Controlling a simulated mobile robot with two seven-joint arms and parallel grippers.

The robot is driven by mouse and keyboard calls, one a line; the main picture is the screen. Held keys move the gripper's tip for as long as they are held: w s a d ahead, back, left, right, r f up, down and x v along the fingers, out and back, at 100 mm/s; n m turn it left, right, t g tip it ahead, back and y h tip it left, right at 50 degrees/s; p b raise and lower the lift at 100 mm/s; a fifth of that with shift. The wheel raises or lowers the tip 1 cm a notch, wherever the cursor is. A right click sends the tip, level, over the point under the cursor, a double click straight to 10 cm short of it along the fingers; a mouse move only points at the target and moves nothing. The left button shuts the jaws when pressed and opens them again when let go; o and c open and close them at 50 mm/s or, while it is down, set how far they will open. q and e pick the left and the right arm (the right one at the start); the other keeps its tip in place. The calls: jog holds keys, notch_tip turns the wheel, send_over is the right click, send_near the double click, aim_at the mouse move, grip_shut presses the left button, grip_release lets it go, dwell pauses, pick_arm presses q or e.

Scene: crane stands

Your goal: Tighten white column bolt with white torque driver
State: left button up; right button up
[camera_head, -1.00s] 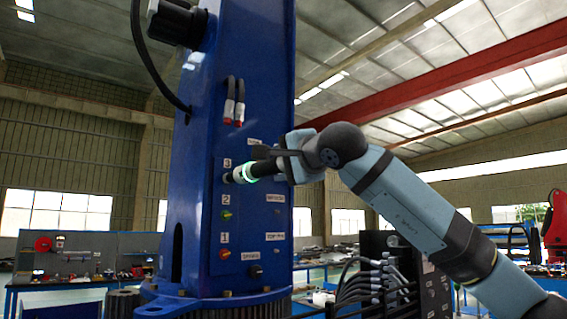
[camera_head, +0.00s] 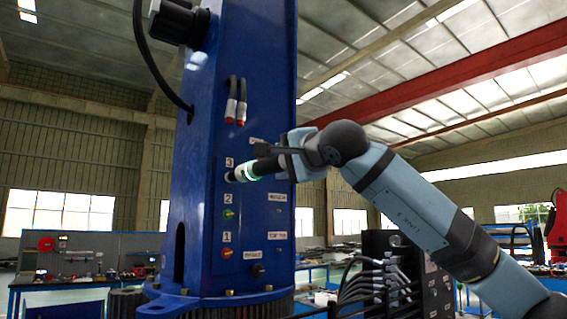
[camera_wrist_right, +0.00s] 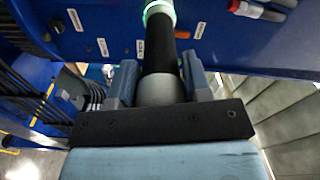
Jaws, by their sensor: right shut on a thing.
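My right gripper (camera_head: 292,163) is shut on a dark, cylindrical torque driver (camera_head: 265,167) with a glowing green ring near its front. The driver also shows in the right wrist view (camera_wrist_right: 160,55), held between the two fingers (camera_wrist_right: 160,85). Its front end points at the blue column (camera_head: 200,130), at the bolt position beside label 3, and appears to meet the panel there. The white bolt is hidden behind the tip. Below it, a green bolt (camera_head: 228,214) sits by label 2 and a red one (camera_head: 227,254) by label 1. My left gripper is not in view.
A black knob (camera_head: 257,270) sits low on the column. A dark cabinet with several cables (camera_head: 385,275) stands right of the column, below my right arm. Workbenches stand farther back.

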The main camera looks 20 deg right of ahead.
jog(key=shift+p+x, duration=0.3)
jog(key=shift+x, duration=0.5)
jog(key=shift+w+a+r+b, duration=0.15)
jog(key=shift+w+b, duration=0.05)
jog(key=shift+b, duration=0.8)
dwell(6.2)
